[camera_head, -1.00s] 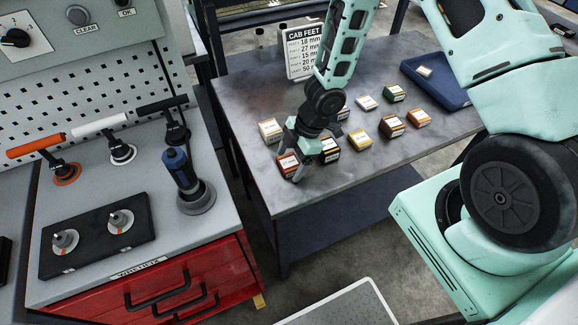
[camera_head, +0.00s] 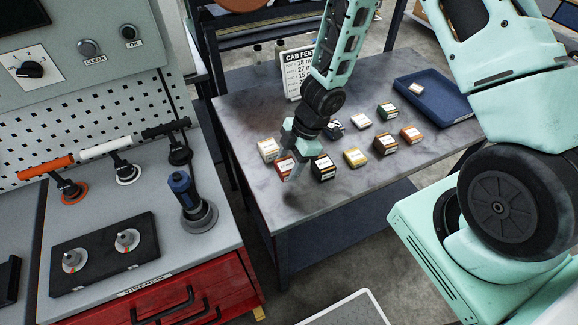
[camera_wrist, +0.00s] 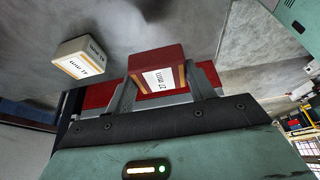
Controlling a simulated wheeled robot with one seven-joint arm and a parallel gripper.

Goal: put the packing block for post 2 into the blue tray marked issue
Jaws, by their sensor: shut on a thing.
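My gripper (camera_head: 288,160) is shut on a red block (camera_head: 283,168) with a white label, a little above the table near its left front edge. In the wrist view the red block (camera_wrist: 155,62) sits between the fingertips, and its label seems to read 27 mm. The card headed CAB FEET (camera_head: 297,72) stands at the back of the table, partly behind my arm. It lists several posts with sizes, 27 mm on its second line. The blue tray (camera_head: 440,112) lies at the table's far right, with one small pale block (camera_head: 416,88) inside. Its marking is not visible.
A cream block (camera_head: 268,149) and a black block (camera_head: 323,168) stand close beside my gripper. Yellow (camera_head: 356,157), brown (camera_head: 385,144), orange (camera_head: 411,134) and green (camera_head: 387,111) blocks stand between it and the tray. The left bench holds upright tools (camera_head: 190,205).

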